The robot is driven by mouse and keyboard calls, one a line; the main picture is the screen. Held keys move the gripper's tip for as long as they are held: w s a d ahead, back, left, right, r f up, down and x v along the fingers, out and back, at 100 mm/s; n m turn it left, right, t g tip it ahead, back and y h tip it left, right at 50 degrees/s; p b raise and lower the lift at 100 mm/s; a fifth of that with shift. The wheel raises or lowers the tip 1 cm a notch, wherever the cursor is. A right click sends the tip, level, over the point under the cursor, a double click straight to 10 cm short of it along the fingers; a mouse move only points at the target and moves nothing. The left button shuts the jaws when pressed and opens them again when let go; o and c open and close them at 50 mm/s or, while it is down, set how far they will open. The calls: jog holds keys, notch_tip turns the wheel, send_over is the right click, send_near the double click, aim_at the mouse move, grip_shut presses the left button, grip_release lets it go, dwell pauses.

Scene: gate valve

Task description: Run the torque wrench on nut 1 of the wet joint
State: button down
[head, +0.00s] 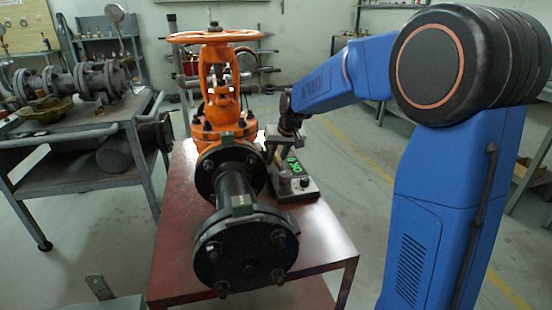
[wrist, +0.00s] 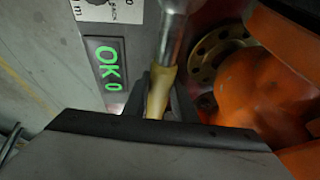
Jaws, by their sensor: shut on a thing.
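My gripper (wrist: 158,98) is shut on the tan grip of a metal-shafted tool (wrist: 171,45), which looks like the torque wrench. Its far end runs out of the wrist view. In the head view my gripper (head: 279,143) is small, beside the orange gate valve (head: 218,95) and above a grey box with a green-lit display (head: 294,163). That display reads "OK 0" in the wrist view (wrist: 106,62). A black flanged spool (head: 235,185) is bolted to the valve's near side. I cannot tell which joint is wet or which nut is nut 1.
The valve and grey box stand on a red table (head: 180,235). A grey bench (head: 75,130) at left carries a flanged pipe assembly (head: 75,82) with a yellowish pan (head: 45,108) under it. Open floor (head: 365,150) lies right of the table.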

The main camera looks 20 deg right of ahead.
jog(key=shift+f, duration=0.25)
jog(key=c, duration=1.4)
grip_release()
jog(key=shift+f, duration=0.1)
jog(key=v, duration=1.7)
jog(key=shift+s+r, duration=0.2)
jog(key=shift+s, duration=0.1)
